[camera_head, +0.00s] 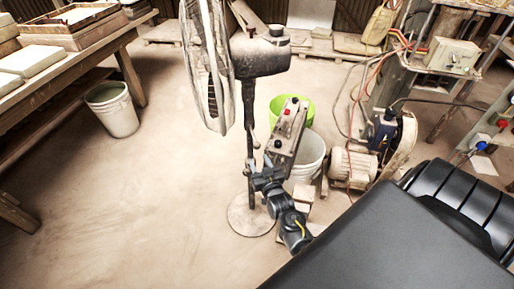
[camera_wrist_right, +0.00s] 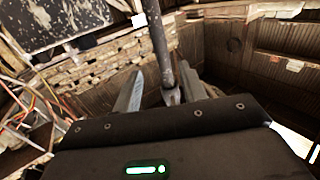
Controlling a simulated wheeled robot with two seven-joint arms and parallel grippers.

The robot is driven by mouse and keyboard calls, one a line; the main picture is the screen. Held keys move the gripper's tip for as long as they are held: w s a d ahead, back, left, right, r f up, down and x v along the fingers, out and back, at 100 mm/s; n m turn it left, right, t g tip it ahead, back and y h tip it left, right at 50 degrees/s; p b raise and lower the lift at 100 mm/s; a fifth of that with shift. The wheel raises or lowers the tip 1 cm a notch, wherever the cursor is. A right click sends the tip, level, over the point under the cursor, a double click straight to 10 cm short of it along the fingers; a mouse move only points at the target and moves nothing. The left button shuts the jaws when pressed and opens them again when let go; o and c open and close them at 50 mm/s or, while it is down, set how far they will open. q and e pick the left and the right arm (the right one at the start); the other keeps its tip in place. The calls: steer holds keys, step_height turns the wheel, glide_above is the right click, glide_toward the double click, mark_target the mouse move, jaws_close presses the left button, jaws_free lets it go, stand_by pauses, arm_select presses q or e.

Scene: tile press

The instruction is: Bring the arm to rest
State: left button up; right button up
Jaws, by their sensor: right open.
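My right gripper (camera_head: 260,162) is near the middle of the head view, at the end of my dark arm. It is open, pointing away from me, beside the pole of a standing fan (camera_head: 205,65). In the right wrist view its two grey fingers (camera_wrist_right: 162,70) are spread apart, and a dark pole (camera_wrist_right: 158,40) shows in line with the gap. I cannot tell whether the pole is between the fingers or behind them. I see nothing held. My left gripper is not in view.
A control box (camera_head: 287,130) with buttons, a green tub (camera_head: 305,106) and a white bucket (camera_head: 310,155) stand close by. A motor (camera_head: 352,168) and cables are to the right. A workbench (camera_head: 98,50) and a grey bucket (camera_head: 112,110) are left. The floor (camera_head: 150,190) between is clear.

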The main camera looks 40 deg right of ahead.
stand_by(0.5)
steer(key=s+a+f+n+g+y+p, duration=0.25)
steer(key=s+a+f+g+p, duration=0.2)
steer(key=s+f, duration=0.65)
steer(key=s+a+f+n+g+y+p, duration=0.1)
steer(key=s+a+f+g+y+p, duration=0.2)
steer(key=s+a+f+g, duration=0.7)
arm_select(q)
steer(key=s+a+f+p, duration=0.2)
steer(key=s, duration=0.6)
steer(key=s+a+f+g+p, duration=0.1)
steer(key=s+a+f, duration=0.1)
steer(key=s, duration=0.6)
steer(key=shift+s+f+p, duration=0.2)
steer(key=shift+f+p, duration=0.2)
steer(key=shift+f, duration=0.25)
arm_select(e)
steer(key=s+d+f, duration=0.2)
steer(key=s+f, duration=0.1)
steer(key=s, duration=0.5)
steer(key=s+d+f+n+g, duration=0.1)
steer(key=s+d+f, duration=0.1)
steer(key=s, duration=0.6)
steer(key=s+d+f+n, duration=0.1)
steer(key=s+f, duration=0.3)
steer(key=s, duration=0.4)
steer(key=shift+s+d+f+g, duration=0.2)
steer(key=shift+s+d+g, duration=0.15)
steer(key=shift+d, duration=0.05)
steer(key=shift+h, duration=0.25)
